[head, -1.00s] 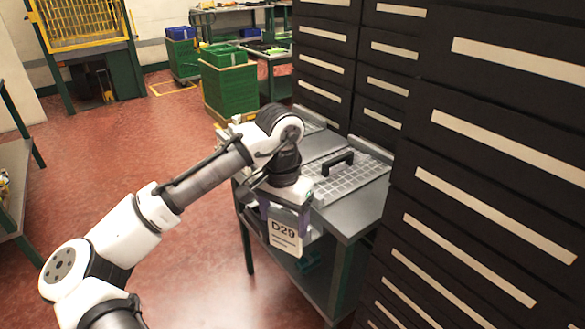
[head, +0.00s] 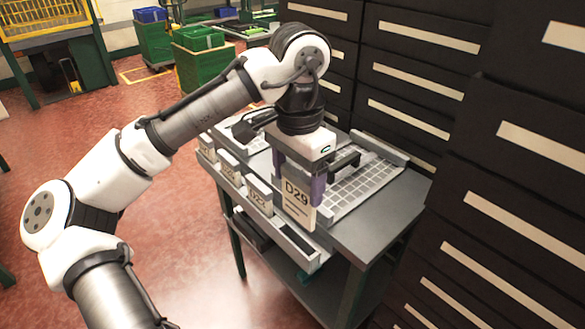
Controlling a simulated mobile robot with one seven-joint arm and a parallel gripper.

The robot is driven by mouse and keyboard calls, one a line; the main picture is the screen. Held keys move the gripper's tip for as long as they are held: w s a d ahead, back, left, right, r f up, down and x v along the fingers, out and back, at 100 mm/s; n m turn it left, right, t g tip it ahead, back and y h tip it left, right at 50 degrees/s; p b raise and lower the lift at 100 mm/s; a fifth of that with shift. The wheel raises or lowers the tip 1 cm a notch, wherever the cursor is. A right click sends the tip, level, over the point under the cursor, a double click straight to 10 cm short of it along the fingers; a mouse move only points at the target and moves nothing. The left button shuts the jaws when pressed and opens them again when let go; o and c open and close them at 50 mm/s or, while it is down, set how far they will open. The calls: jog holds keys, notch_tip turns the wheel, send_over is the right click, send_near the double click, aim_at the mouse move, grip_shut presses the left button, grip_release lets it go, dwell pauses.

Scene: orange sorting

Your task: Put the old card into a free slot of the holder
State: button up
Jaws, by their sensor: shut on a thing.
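My gripper (head: 298,180) is shut on a pale card marked D29 (head: 298,204), with one purple finger at each side of it. The card hangs upright, its face toward the camera. The holder (head: 292,242) is a grey rail along the table's near left edge. Several pale cards stand in its farther part, among them a near one (head: 259,198), one behind it (head: 230,168) and a far one (head: 206,147) partly hidden by glare and size. The nearer end of the rail shows no card. The held card is beside and above this end; I cannot tell whether it touches.
A grey table (head: 372,232) carries the holder and a gridded tray (head: 365,187) with a black handle (head: 345,159), close behind my gripper. Dark drawer cabinets (head: 500,180) stand close on the right. Red floor is open on the left.

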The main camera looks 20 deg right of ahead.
aim_at(297, 220)
jog(key=shift+s+f+b, duration=0.1)
jog(key=shift+f+b, duration=0.5)
notch_tip(297, 220, down, 4)
jog(key=b, duration=0.4)
jog(key=shift+r, duration=0.1)
jog(key=shift+f+b, duration=1)
jog(key=shift+f, duration=1.4)
jog(key=o, duration=1.1)
notch_tip(297, 220, up, 14)
jog(key=shift+f+p, duration=0.1)
jog(key=shift+p, duration=0.95)
